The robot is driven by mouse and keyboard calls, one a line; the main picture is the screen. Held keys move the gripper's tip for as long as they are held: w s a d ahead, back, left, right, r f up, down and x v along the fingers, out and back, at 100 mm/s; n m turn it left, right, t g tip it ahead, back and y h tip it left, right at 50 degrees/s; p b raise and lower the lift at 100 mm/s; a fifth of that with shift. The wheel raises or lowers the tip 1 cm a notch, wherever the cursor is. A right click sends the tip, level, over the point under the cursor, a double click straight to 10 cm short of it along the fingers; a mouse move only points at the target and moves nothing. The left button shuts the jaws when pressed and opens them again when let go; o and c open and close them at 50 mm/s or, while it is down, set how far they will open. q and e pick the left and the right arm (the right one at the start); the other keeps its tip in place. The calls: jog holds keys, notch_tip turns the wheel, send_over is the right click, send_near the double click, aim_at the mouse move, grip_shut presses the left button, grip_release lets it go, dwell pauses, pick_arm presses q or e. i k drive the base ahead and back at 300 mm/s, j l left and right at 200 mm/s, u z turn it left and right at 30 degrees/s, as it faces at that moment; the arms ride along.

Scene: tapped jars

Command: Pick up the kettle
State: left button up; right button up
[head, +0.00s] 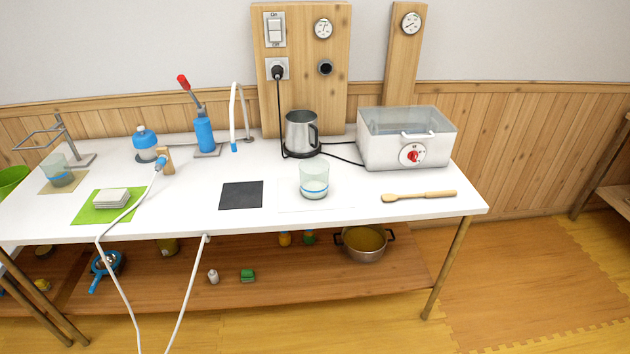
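A black cord runs from the base up to a wall socket (277,70). Neither of my grippers shows in the head view.
A wooden spoon (420,196) lies at the front right.

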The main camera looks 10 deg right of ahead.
aim_at(301, 125)
jog(key=l+u, duration=0.2)
jog(key=u, duration=0.25)
jog(key=i+l+u, duration=0.1)
jog(key=l+u, duration=0.15)
jog(key=u, duration=0.25)
jog(key=l+u, duration=0.2)
jog(key=u, duration=0.25)
jog(key=l+u, duration=0.2)
jog(key=l, duration=0.15)
jog(key=k+l+u, duration=0.15)
jog(key=l, duration=0.2)
jog(key=k+l+u, duration=0.2)
jog(key=k+l, duration=0.1)
jog(key=l, duration=0.3)
jog(key=l+u, duration=0.1)
jog(key=l, duration=0.3)
jog(key=k+l, duration=0.15)
jog(key=l, duration=0.2)
